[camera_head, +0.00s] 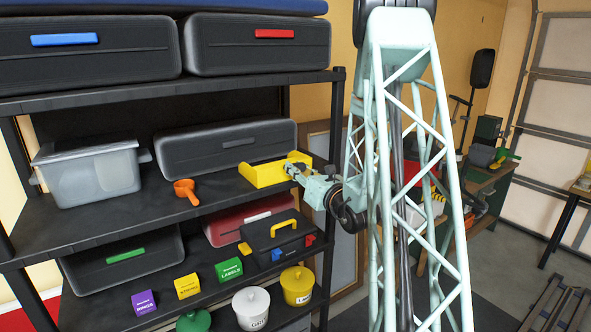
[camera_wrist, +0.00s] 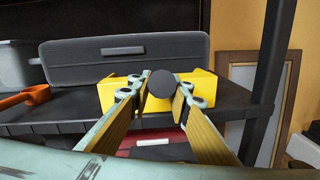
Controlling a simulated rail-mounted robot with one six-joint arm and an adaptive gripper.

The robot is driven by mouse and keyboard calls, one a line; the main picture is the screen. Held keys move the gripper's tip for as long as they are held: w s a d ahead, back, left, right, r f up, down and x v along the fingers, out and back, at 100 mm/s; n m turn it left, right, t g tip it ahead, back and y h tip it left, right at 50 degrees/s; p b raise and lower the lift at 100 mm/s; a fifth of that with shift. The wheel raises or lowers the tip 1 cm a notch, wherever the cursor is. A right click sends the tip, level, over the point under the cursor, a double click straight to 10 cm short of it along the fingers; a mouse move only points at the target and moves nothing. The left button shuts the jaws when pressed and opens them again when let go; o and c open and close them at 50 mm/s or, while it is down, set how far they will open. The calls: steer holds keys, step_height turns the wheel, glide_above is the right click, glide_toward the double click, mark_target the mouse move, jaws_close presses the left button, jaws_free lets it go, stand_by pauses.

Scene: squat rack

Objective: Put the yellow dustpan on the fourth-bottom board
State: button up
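The yellow dustpan (camera_head: 261,176) lies at the right end of the middle visible board (camera_head: 150,215), by its front edge. It also shows in the wrist view (camera_wrist: 115,95), in front of a dark grey case. My gripper (camera_head: 297,170) is at its right end in the head view. In the wrist view my gripper's fingers (camera_wrist: 160,92) flank a dark round end (camera_wrist: 160,84), which looks like the dustpan's handle, and appear closed on both sides of it. The fingertips' contact is partly hidden. The dustpan's underside is hidden, so I cannot tell whether it rests on the board.
An orange scoop (camera_head: 186,190), a grey bin (camera_head: 90,172) and the grey case (camera_head: 228,148) share this board. Two black cases (camera_head: 258,46) fill the board above. A rack post (camera_head: 334,120) stands close to my gripper.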

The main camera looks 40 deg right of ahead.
steer(key=o, duration=0.4)
steer(key=shift+c, duration=0.2)
steer(key=shift+s, duration=0.1)
steer(key=b+v, duration=0.1)
steer(key=v, duration=1)
steer(key=shift+s+b, duration=0.35)
steer(key=shift+s, duration=0.05)
stand_by(0.6)
